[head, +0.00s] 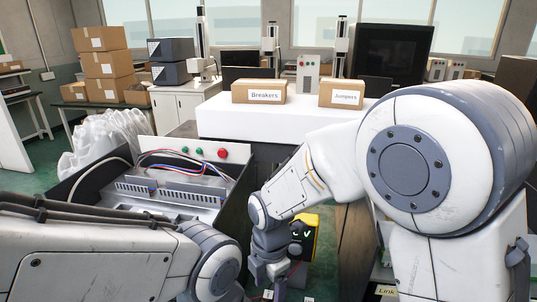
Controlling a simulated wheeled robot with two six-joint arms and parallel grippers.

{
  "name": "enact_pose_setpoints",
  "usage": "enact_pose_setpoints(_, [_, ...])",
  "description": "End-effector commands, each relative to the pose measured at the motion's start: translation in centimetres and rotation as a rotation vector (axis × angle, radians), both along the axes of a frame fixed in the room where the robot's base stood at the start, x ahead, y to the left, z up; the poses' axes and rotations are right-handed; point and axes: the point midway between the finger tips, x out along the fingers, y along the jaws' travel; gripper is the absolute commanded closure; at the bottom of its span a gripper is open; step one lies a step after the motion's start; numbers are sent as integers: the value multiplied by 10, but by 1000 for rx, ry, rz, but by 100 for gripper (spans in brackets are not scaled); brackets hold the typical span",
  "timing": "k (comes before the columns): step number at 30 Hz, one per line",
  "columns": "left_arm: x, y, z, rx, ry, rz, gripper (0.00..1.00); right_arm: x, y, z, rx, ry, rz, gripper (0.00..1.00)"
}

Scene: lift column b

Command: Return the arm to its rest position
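My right arm (305,180) comes in from the right, bends over the middle and reaches down. Its gripper (269,281) points down near the bottom edge, and I cannot tell whether its fingers are open or shut. A yellow and black device (304,238) with a tick on its dark screen is just right of this gripper, partly hidden by the arm; I cannot tell if they touch. My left arm (95,255) reaches in along the lower left, in front of an open cabinet. Its gripper is not in view.
The open cabinet (232,198) holds wires and terminal rows, with a red button on its panel. A white bench (215,122) behind carries the Breakers box (259,92) and the Jumpers box (341,94). Stacked cartons (104,65) stand at the back left.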

Motion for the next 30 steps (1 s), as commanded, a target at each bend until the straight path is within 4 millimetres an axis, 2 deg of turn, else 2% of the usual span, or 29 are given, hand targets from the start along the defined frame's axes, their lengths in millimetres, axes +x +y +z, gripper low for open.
enact_pose_setpoints(1, [0, 0, 0, 0, 0, 0, 25, -15, -1, 12, 9, -1, -116, 25])
enact_pose_setpoints(6, [0, 0, 0, 0, 0, 0, 25, -63, -11, 40, 32, 17, -570, 25])
enact_pose_setpoints(12, [0, 0, 0, 0, 0, 0, 25, -119, -29, 58, 53, 53, -1081, 25])
enact_pose_setpoints(15, [0, 0, 0, 0, 0, 0, 25, -140, -37, 62, 58, 70, -1285, 25])
enact_pose_setpoints(21, [0, 0, 0, 0, 0, 0, 25, -162, -47, 63, 58, 92, -1514, 25])
enact_pose_setpoints(30, [0, 0, 0, 0, 0, 0, 25, -164, -48, 63, 56, 96, -1550, 25])
